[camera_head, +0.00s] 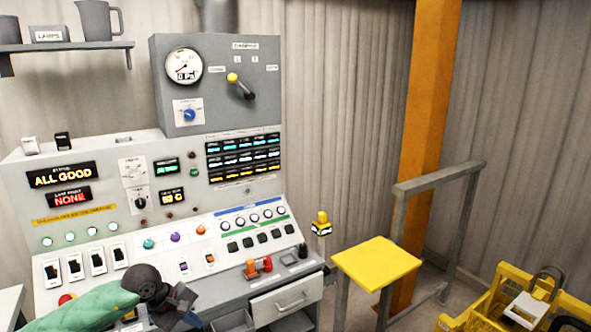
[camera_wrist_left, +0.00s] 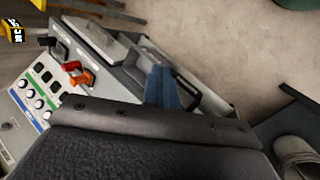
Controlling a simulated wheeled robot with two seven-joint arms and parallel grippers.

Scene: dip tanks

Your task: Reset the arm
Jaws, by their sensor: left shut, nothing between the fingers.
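My left arm, in a green sleeve, comes in at the bottom left of the head view. Its dark gripper (camera_head: 184,302) is in front of the lower edge of the grey control console (camera_head: 110,215). In the left wrist view the blue fingers (camera_wrist_left: 160,86) are together with nothing between them, over the console's drawer area. I cannot tell whether they touch the console. My right gripper is in neither view.
A yellow-topped stand (camera_head: 376,262) and grey railing (camera_head: 438,178) are to the right. A yellow crate (camera_head: 480,318) sits at bottom right. A shelf (camera_head: 68,46) hangs upper left.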

